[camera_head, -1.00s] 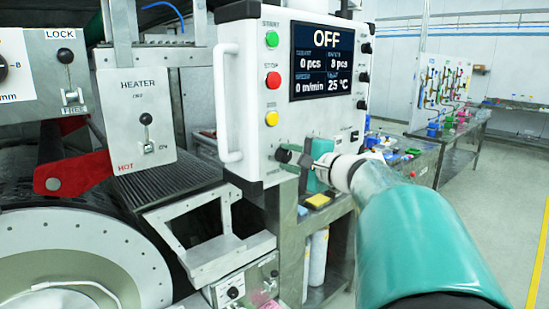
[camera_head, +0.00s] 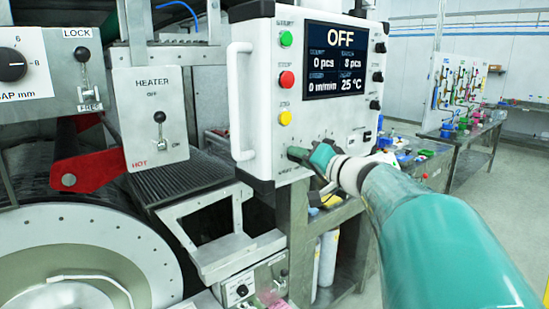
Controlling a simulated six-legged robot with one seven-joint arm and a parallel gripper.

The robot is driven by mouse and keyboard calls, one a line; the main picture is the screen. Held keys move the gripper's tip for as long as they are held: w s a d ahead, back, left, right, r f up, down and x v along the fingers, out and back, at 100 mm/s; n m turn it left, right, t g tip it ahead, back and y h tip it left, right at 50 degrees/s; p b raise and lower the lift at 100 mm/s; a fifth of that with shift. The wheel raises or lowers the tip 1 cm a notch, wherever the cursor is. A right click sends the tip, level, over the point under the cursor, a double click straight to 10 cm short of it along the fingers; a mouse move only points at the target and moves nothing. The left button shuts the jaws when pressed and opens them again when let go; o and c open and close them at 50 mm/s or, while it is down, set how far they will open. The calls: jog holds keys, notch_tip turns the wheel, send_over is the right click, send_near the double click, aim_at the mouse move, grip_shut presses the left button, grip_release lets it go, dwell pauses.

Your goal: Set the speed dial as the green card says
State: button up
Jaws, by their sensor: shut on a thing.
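A white control panel (camera_head: 258,100) faces me, with a black screen (camera_head: 334,62) reading OFF, 0 pcs, 8 pcs, 0 m/min and 25 °C. A dark knob at the panel's lower edge, below the yellow button, is the dial (camera_head: 296,153); the small lettering around it is too blurred to read, and my fingers partly cover it. My gripper (camera_head: 305,157) is shut on this dial, reaching it from the right. The dial's pointer is hidden. I cannot make out a green card.
Green, red and yellow buttons (camera_head: 285,118) line the panel's left side beside a white handle (camera_head: 241,100). More dark knobs (camera_head: 378,76) sit on its right. A HEATER lever box (camera_head: 148,118) and a metal chute (camera_head: 215,228) stand left. Open floor lies right, before a workbench (camera_head: 462,140).

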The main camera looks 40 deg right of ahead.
jog(key=shift+f+n, duration=0.1)
jog(key=shift+n, duration=1.1)
jog(key=o, duration=1)
jog(key=shift+s, duration=0.15)
jog(key=s, duration=1.3)
jog(key=shift+s+a+r, duration=0.15)
jog(key=shift+s+r, duration=0.1)
jog(key=shift+r, duration=0.1)
